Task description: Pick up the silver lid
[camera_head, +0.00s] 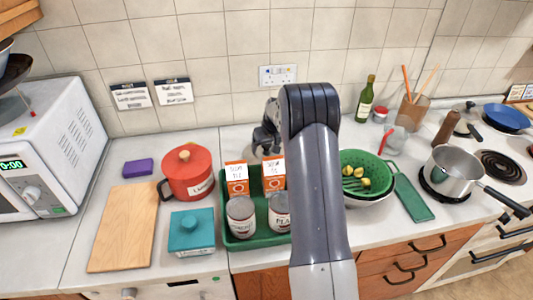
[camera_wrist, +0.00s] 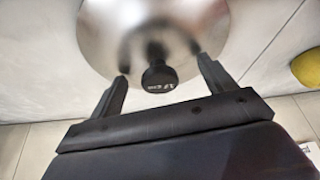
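The silver lid (camera_wrist: 100,35) fills the top middle of the wrist view, a shiny round disc with a black knob (camera_wrist: 160,77). My gripper (camera_wrist: 162,68) is open, with one dark finger on each side of the knob. Gaps show between the fingers and the knob, and I cannot tell the height between fingertips and lid. In the head view my gripper (camera_head: 268,137) is at the back of the counter near the wall, partly hidden by my arm. The lid is mostly or wholly hidden there.
A green tray (camera_head: 236,243) with cartons and cans stands in front of my gripper. A red pot (camera_head: 188,172) is to the left. A green colander (camera_head: 379,166) with yellow fruit is to the right. The tiled wall (camera_head: 220,60) is close behind.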

